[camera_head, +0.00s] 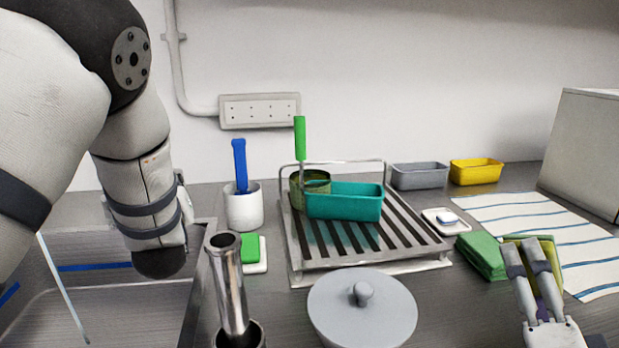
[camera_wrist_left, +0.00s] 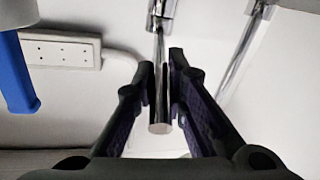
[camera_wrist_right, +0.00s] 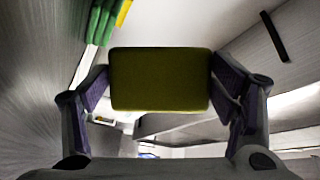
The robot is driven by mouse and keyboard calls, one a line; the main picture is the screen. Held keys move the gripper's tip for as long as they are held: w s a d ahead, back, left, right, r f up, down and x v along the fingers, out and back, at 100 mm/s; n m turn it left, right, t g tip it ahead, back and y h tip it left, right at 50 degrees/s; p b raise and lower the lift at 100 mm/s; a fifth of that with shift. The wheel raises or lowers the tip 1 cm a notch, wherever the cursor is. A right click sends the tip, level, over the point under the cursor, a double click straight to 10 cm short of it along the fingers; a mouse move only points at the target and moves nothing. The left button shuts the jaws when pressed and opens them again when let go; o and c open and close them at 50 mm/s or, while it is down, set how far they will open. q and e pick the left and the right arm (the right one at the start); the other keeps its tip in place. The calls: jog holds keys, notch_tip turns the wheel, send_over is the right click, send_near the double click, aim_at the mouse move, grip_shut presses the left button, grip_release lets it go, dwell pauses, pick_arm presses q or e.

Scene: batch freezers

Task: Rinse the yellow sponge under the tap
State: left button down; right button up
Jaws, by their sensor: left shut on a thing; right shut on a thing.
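The yellow sponge (camera_wrist_right: 160,80) is a block, olive-yellow in shade, between the fingers of my right gripper (camera_wrist_right: 160,85). In the head view, my right gripper (camera_head: 530,262) is at the lower right, shut on the sponge (camera_head: 552,272) beside the folded green cloths. In the left wrist view, my left gripper (camera_wrist_left: 160,100) is shut on a thin chrome rod (camera_wrist_left: 159,70), which looks like part of the tap. In the head view, my left arm hangs over the sink (camera_head: 100,308) and its fingertips are hidden.
A chrome tube (camera_head: 231,290) stands beside the sink. A grey lid (camera_head: 385,312) lies at the front. A drying rack (camera_head: 300,262) holds a teal tub (camera_head: 345,203). Green cloths (camera_head: 480,256) and a striped towel (camera_head: 585,240) lie right. A white cup (camera_head: 243,208) stands behind.

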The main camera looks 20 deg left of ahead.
pick_arm(q)
jog(key=shift+w+d+y, duration=0.25)
jog(key=shift+d+y, duration=0.05)
jog(key=shift+a, duration=0.1)
jog(key=c, duration=1.6)
grip_release()
jog(key=shift+a, duration=0.1)
jog(key=v, duration=1.2)
jog(key=shift+r, duration=0.2)
